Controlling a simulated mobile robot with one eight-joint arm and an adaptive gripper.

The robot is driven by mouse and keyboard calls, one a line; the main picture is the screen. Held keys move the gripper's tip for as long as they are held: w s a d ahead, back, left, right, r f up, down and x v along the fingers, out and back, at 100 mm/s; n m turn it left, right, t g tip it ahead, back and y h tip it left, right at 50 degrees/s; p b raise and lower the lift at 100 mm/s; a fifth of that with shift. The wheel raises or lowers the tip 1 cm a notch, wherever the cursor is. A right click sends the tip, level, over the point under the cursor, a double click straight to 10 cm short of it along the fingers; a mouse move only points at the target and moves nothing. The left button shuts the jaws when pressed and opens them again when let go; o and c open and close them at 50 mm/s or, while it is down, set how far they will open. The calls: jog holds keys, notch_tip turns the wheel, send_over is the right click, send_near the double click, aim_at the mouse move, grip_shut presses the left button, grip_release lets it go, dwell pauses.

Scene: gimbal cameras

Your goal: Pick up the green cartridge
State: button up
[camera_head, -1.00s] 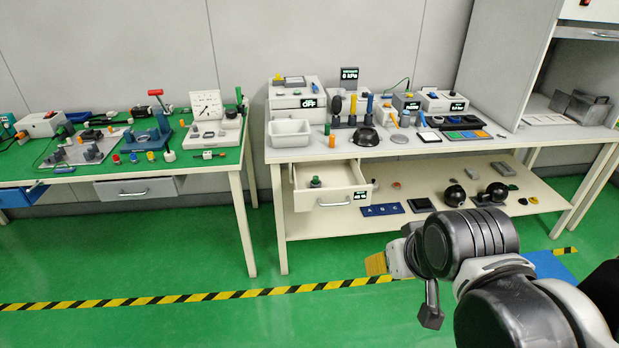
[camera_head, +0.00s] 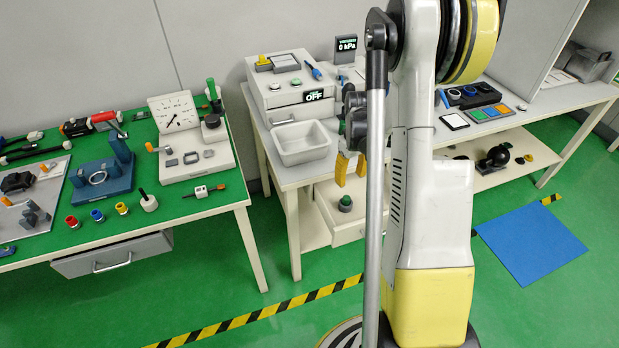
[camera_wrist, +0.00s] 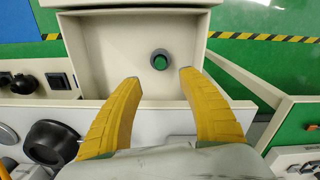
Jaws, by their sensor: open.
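The green cartridge (camera_wrist: 159,62) stands in the open drawer (camera_wrist: 100,60), with a green top and a dark grey collar. It also shows in the head view (camera_head: 345,203), below my gripper. My gripper (camera_wrist: 158,76) is open, its two yellow fingers apart and pointing at the drawer, with nothing between them. In the wrist view the cartridge lies just beyond the fingertips, roughly centred between them. In the head view my gripper (camera_head: 350,170) hangs over the drawer in front of the bench edge, partly hidden by my arm.
A white bin (camera_head: 301,143) sits on the bench edge above the drawer. A grey control box (camera_head: 290,88) stands behind it. The green-topped table (camera_head: 150,190) is at left. My arm hides the middle of the bench. A blue mat (camera_head: 530,243) lies on the floor.

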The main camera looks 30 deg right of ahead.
aim_at(347, 198)
jog(key=shift+w+d+f, duration=0.1)
jog(key=shift+w+f, duration=0.2)
jog(key=shift+f, duration=0.5)
jog(key=f+b, duration=0.1)
jog(key=f, duration=0.1)
jog(key=f+b, duration=0.1)
jog(key=f, duration=0.2)
jog(key=shift+s, duration=0.2)
notch_tip(347, 198, down, 5)
jog(key=b, duration=0.3)
jog(key=shift+r, duration=0.1)
grip_shut()
